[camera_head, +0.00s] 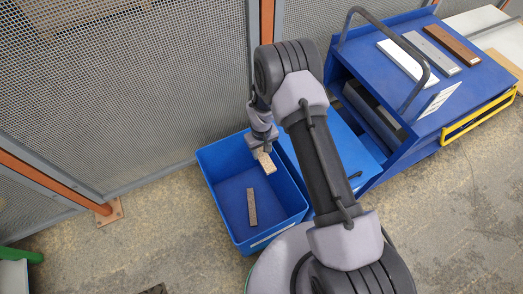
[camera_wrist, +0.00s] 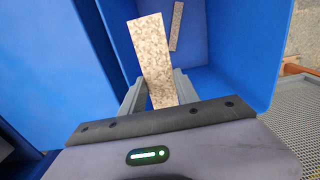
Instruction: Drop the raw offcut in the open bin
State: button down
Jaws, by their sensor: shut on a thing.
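The open bin (camera_head: 222,207) is a blue box on the floor left of my arm. My gripper (camera_head: 260,150) is over the bin's back right part, pointing down. It is shut on the raw offcut (camera_head: 265,163), a pale speckled strip. In the wrist view the offcut (camera_wrist: 155,58) stands out between the two fingers of my gripper (camera_wrist: 160,95), with the blue bin wall (camera_wrist: 245,50) around it. Another strip (camera_head: 252,207), brownish and speckled, lies on the bin floor; it also shows in the wrist view (camera_wrist: 176,27).
A blue box with its lid shut (camera_head: 345,147) stands right of the bin, partly behind my arm. A blue cart (camera_head: 440,105) at the right carries white, grey and brown boards and has a yellow rail. A mesh fence (camera_head: 130,80) runs behind the bin.

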jog(key=shift+f+b, duration=0.55)
jog(key=shift+f, duration=0.35)
jog(key=c, duration=0.8)
grip_release()
jog(key=shift+r, duration=0.15)
notch_tip(320, 180, up, 17)
jog(key=p, duration=0.6)
jog(key=shift+r, duration=0.1)
